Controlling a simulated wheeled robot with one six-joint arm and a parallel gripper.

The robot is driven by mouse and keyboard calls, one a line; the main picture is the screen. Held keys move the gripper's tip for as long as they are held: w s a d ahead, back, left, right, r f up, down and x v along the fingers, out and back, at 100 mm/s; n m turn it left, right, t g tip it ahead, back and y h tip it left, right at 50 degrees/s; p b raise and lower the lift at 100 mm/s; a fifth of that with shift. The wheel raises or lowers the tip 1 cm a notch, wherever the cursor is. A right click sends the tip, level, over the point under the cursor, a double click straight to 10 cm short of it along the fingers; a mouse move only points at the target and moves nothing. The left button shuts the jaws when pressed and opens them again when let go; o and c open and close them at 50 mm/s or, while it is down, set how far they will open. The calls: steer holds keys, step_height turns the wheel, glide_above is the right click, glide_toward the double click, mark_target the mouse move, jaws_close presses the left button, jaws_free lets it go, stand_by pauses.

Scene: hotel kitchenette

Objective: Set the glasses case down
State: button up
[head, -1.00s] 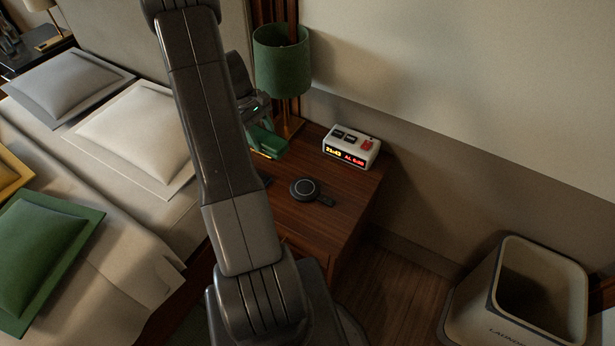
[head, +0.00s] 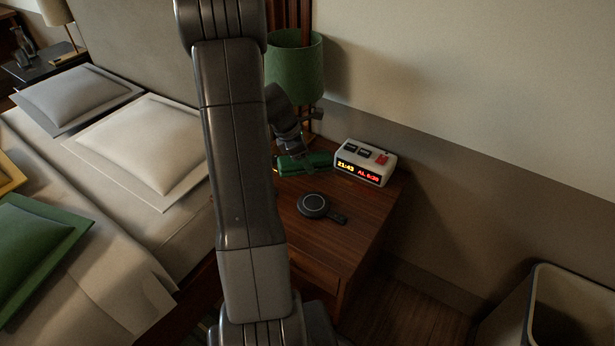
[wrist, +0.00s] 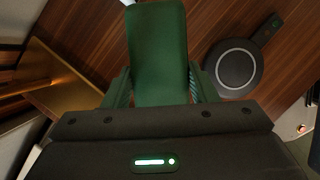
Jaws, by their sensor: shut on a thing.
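The green glasses case (head: 304,163) is at the back of the wooden nightstand, between the lamp and the alarm clock. In the wrist view the case (wrist: 158,50) lies lengthwise between the two fingers, which press on its sides. My gripper (wrist: 160,88) is shut on it. In the head view my gripper (head: 298,158) comes down from above onto the case. The case is low, at or just above the nightstand top (head: 285,207); I cannot tell whether it touches. My arm hides part of the nightstand's left side.
A white alarm clock (head: 363,162) stands close to the right of the case. A round black charging pad (head: 313,205) lies in front. A green lamp (head: 297,68) stands behind. The bed is left, and a laundry bin (head: 570,305) stands at lower right.

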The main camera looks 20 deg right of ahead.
mark_target(306, 180)
steer(key=shift+f+b, duration=0.55)
steer(key=shift+f, duration=1.75)
steer(key=shift+f, duration=0.2)
steer(key=o, duration=1)
